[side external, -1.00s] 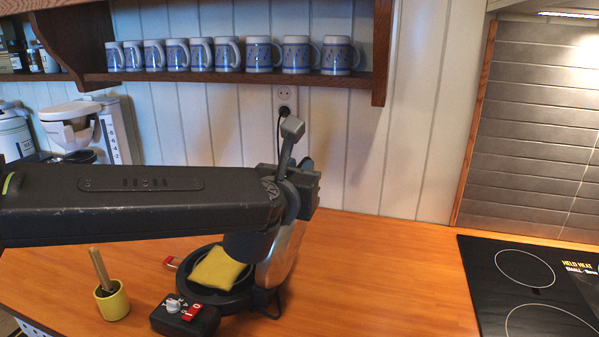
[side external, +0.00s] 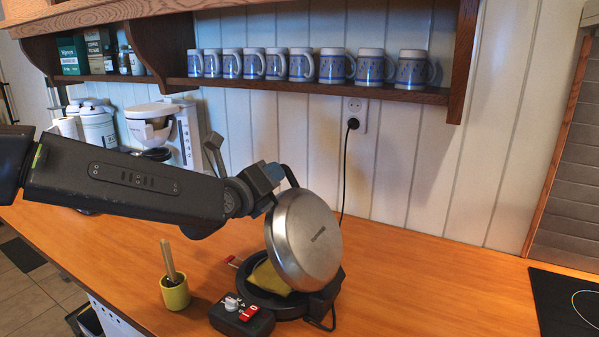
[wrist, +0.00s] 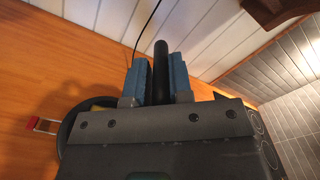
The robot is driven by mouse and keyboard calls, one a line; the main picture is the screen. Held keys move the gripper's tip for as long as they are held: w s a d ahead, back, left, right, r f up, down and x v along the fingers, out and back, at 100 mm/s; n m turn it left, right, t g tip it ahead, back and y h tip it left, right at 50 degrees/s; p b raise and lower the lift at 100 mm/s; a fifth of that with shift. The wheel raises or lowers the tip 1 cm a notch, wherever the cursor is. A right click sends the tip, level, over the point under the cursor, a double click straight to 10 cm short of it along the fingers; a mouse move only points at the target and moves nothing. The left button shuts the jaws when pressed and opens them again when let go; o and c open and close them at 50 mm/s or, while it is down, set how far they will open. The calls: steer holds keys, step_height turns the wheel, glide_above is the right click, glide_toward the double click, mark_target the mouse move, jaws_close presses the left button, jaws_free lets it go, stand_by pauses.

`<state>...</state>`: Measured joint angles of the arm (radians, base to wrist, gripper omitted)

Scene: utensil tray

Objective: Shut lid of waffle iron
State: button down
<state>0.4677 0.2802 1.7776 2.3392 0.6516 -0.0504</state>
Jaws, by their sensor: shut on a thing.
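The waffle iron's round silver lid (side external: 303,240) is raised and tilted over its black base (side external: 325,293). A yellow piece (side external: 267,276) lies on the base, partly hidden behind the lid. My gripper (side external: 274,190) is at the lid's upper edge, shut on the black lid handle (side external: 290,175). In the wrist view, the dark handle (wrist: 160,72) stands between my two blue fingers. The base's control box (side external: 241,313), with a white knob and a red switch, faces the front. A red-tipped base handle (side external: 233,261) sticks out at left.
A yellow pot (side external: 175,296) with a wooden-handled tool stands left of the iron. A black cord (side external: 346,170) runs up to the wall socket. A shelf of mugs (side external: 300,64) hangs above. The wooden counter (side external: 430,290) is clear at right, up to a black hob (side external: 565,300).

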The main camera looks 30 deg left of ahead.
steer(key=a+f+n, duration=0.5)
steer(key=a+f, duration=0.5)
steer(key=shift+a+f+n, duration=0.2)
steer(key=shift+f+n, duration=0.1)
steer(key=shift+f, duration=0.1)
steer(key=shift+w, duration=0.1)
steer(key=c, duration=1.1)
jaws_free()
steer(key=s, duration=1.3)
steer(key=shift+s, duration=0.4)
steer(key=shift+a, duration=0.1)
